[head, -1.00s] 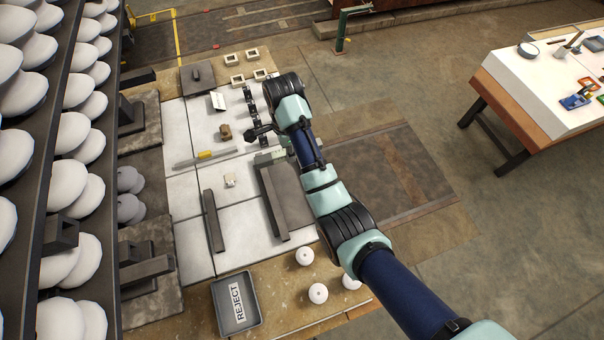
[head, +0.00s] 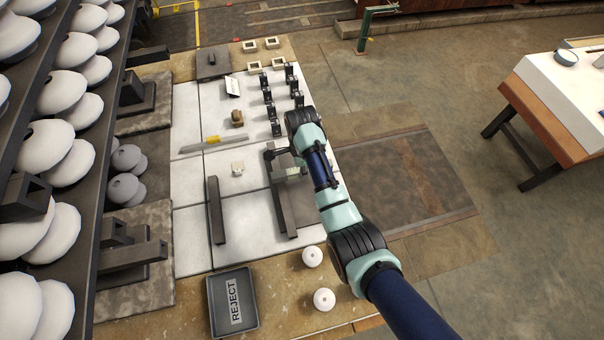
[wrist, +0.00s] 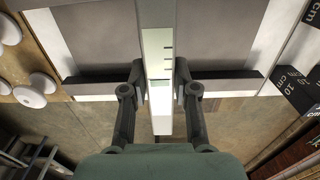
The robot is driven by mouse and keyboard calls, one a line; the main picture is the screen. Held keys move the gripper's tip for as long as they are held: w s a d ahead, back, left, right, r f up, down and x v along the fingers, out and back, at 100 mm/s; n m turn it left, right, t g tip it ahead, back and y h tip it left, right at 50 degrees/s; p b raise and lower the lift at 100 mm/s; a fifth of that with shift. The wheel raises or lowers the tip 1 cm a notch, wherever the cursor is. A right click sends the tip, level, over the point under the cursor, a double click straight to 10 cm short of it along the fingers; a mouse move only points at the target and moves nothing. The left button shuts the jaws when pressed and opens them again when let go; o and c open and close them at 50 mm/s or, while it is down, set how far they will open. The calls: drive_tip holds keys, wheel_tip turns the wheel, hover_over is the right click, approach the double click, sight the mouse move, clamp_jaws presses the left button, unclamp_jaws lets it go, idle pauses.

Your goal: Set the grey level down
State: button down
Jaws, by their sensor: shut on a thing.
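The grey level (wrist: 158,60) is a pale bar with a greenish window and dark graduation lines, seen in the wrist view. My gripper (wrist: 160,84) is shut on it, one finger on each side. In the wrist view it lies across a broad dark grey plate (wrist: 95,35); I cannot tell whether it touches. In the head view a pale piece of the level (head: 293,172) shows beside my wrist, over the dark grey plate (head: 278,205). My fingertips are mostly hidden there.
A dark bar (head: 215,210) and a long straightedge with a yellow middle (head: 212,143) lie on the white tabletop. Several black stands (head: 268,97) are behind my wrist. A REJECT tray (head: 232,302) and white insulators (head: 324,299) sit at the front.

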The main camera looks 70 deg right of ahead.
drive_tip(key=shift+f+b, duration=0.3)
drive_tip(key=shift+f, duration=1.3)
drive_tip(key=shift+f, duration=0.45)
drive_tip(key=c, duration=0.9)
unclamp_jaws()
wheel_tip(320, 180, up, 13)
drive_tip(key=p, duration=0.3)
drive_tip(key=shift+f, duration=0.1)
